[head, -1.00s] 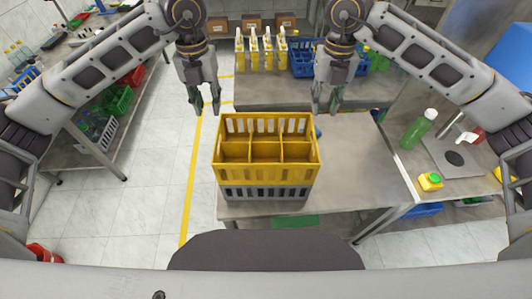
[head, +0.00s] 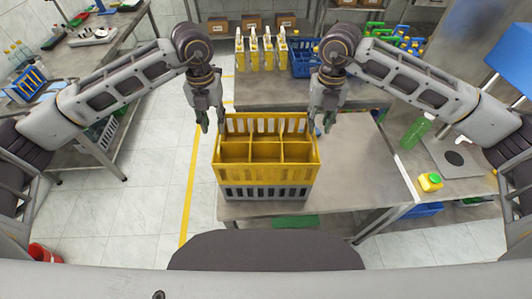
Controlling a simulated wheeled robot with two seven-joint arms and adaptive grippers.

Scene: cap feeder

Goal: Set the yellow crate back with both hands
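The yellow crate (head: 266,172) stands upright near the left end of the front table, on a grey slotted base (head: 266,192). It has open compartments that look empty and slotted walls. My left gripper (head: 213,127) is at its back left corner, fingers apart and pointing down. My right gripper (head: 320,126) is at its back right corner, fingers also apart and pointing down. I cannot tell whether any finger touches the crate or straddles its wall.
The front table (head: 355,165) is clear right of the crate. Behind stand yellow bottles (head: 268,52) and a blue crate (head: 304,58). A green bottle (head: 416,131) and a small yellow container (head: 430,182) stand on the right counter.

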